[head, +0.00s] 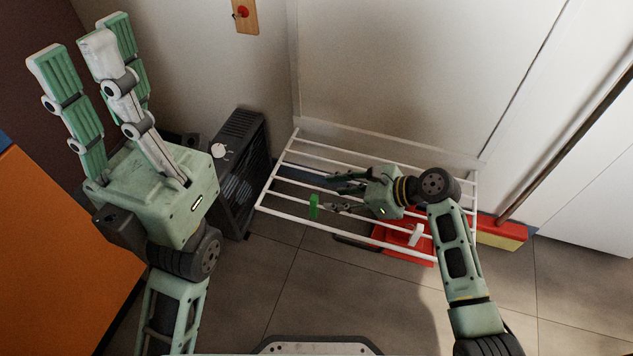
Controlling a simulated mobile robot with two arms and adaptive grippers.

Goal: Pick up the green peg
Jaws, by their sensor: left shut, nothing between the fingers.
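The green peg (314,207) is a small bright green piece at the front left of the white wire rack (285,210). It is upright in the picture, near a front bar; whether it touches the bar I cannot tell. My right gripper (333,194) is over the rack, just right of the peg. Its fingers point left and are spread, with a gap between the upper and lower ones. The lower fingertip is close to the peg, but the peg is not between the fingers. My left gripper (82,48) is raised at the left, far from the peg, shut and empty.
A dark heater-like box (238,165) with a white knob stands left of the rack. A red box (400,240) lies under the rack's right part. An orange panel (50,260) fills the lower left. A pole (570,150) leans at the right. The front floor is clear.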

